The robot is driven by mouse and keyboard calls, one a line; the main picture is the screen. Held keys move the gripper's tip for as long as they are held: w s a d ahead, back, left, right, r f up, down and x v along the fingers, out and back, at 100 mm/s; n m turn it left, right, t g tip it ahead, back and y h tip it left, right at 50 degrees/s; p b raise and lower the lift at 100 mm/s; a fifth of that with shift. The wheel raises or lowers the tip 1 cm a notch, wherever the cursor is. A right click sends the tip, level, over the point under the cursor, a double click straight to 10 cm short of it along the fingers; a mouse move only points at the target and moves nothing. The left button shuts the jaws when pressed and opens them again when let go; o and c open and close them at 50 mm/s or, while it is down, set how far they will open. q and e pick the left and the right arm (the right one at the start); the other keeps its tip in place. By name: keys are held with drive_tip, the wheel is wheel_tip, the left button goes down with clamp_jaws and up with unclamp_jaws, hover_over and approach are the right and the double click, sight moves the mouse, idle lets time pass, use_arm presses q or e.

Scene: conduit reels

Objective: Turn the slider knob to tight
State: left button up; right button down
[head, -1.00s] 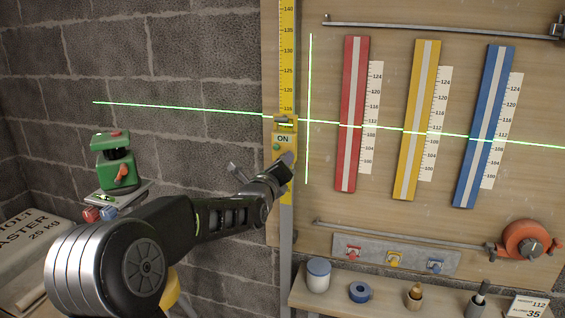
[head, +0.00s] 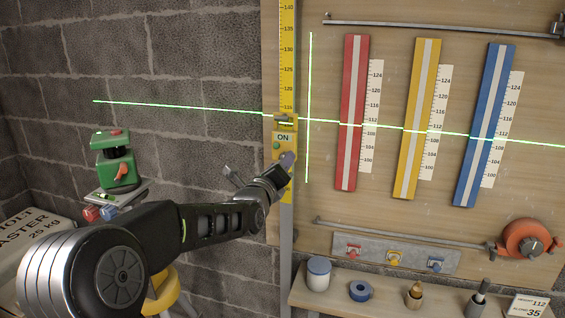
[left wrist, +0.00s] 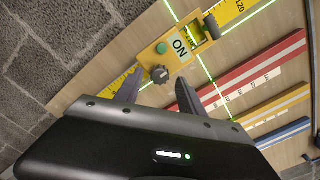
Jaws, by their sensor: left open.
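The yellow slider (head: 283,139) sits on the vertical yellow ruler, with an ON plate and a green button. It also shows in the left wrist view (left wrist: 169,50). There a dark ridged knob (left wrist: 160,74) sticks out of the slider's lower end. My left gripper (left wrist: 155,88) is open, with one finger to each side of the knob's line; the knob appears just beyond and between the fingertips, and I cannot tell whether they touch it. In the head view my left gripper (head: 285,162) hides the knob. My right gripper is not in view.
Red (head: 351,112), yellow (head: 417,120) and blue (head: 484,125) strips hang on the board beside small scales. Green laser lines cross the board. A shelf (head: 330,301) with a jar and tape is below. A green laser device (head: 117,172) stands at left.

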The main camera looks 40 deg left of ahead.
use_arm(q)
drive_tip(key=v, duration=0.5)
drive_tip(key=shift+s+d, duration=0.1)
drive_tip(key=shift+s, duration=0.1)
idle(0.3)
